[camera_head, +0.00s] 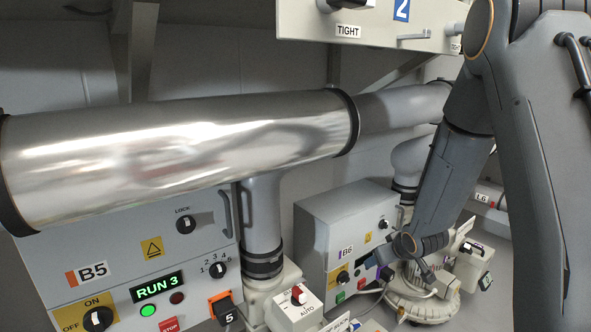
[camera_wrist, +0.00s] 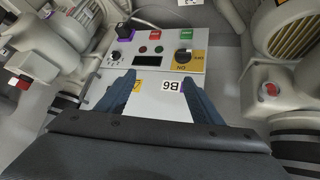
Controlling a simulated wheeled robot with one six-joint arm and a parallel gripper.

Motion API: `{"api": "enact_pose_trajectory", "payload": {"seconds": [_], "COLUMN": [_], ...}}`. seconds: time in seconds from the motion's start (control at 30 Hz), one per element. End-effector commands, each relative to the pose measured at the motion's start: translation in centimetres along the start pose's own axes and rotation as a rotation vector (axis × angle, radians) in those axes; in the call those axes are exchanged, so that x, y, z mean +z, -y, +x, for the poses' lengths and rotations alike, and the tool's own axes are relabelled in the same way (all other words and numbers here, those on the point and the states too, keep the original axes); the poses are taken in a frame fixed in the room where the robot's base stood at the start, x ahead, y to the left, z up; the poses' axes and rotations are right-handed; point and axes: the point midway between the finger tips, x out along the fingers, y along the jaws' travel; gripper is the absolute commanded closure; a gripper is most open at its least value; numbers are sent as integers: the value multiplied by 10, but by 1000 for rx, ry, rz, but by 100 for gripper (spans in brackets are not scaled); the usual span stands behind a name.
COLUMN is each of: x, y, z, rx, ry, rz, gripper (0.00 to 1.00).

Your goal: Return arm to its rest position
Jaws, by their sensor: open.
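My arm (camera_head: 455,150) reaches down from the upper right in the head view, its wrist bent low beside the B6 control box (camera_head: 345,215). My gripper (camera_wrist: 160,95) is open and empty in the wrist view. Its two dark blue fingers are spread over the B6 box's panel (camera_wrist: 150,80), which appears upside down. I cannot tell whether the fingers touch the panel. The panel has a knob on a yellow plate (camera_wrist: 183,56), a black knob (camera_wrist: 123,33), coloured buttons and a dark display.
The B5 box (camera_head: 130,260) at left shows RUN 3 with a lit green button. A large shiny duct (camera_head: 180,150) crosses above it. An overhead panel marked TIGHT (camera_head: 390,25) hangs near my arm. Blower housings (camera_wrist: 295,30) flank the gripper closely.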

Motion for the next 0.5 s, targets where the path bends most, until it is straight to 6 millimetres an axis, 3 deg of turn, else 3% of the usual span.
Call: {"api": "enact_pose_trajectory", "payload": {"seconds": [0.03, 0.17, 0.3, 0.5], "x": [-1, 12, 33, 63], "y": [5, 19, 42, 74], "z": [-20, -70, -122, -177], "rx": [15, 45, 54, 40], "ry": [31, 136, 246, 360], "rz": [17, 78, 148, 225], "gripper": [40, 40, 40, 40]}}
